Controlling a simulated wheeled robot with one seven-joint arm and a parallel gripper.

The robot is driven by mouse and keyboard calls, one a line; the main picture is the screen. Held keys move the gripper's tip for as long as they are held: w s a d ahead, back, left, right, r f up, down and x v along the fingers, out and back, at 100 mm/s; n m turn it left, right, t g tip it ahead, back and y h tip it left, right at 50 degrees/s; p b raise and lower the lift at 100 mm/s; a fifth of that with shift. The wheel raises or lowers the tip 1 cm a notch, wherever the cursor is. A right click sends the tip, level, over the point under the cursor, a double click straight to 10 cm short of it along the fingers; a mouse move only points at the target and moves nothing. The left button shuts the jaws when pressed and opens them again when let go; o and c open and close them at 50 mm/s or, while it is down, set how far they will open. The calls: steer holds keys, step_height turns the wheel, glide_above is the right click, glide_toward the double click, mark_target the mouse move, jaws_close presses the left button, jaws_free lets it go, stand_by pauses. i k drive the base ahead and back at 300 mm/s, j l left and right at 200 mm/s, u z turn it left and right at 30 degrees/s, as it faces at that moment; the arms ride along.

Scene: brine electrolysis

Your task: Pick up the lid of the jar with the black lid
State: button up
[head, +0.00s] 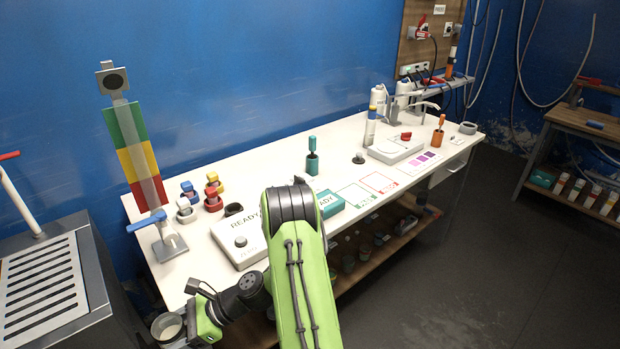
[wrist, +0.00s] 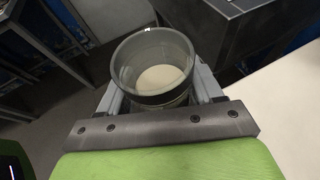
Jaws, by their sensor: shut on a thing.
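My gripper (wrist: 158,92) is shut on a grey, see-through round jar (wrist: 130,72), with one finger on each side of it. The jar is open at the top and has pale matter at its bottom. In the head view the jar (head: 166,327) and my gripper (head: 178,335) are at the bottom left, in front of the bench's left end and clear of its top. No black lid shows on the held jar. A small dark round thing (head: 233,209) lies on the bench beside the READY box; I cannot tell if it is a lid.
The white bench (head: 290,157) holds a READY box (head: 238,243), small coloured holders (head: 212,198), a teal box (head: 331,203) and a stirrer plate (head: 396,150). A dark cabinet with a slotted top (head: 45,280) stands at the left. A stand with coloured bands (head: 140,160) rises at the bench's left end.

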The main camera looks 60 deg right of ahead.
mark_target(358, 160)
steer(key=k+l, duration=0.1)
steer(key=l, duration=0.9)
steer(key=k+l, duration=0.1)
steer(key=l, duration=0.85)
steer(key=z, duration=0.05)
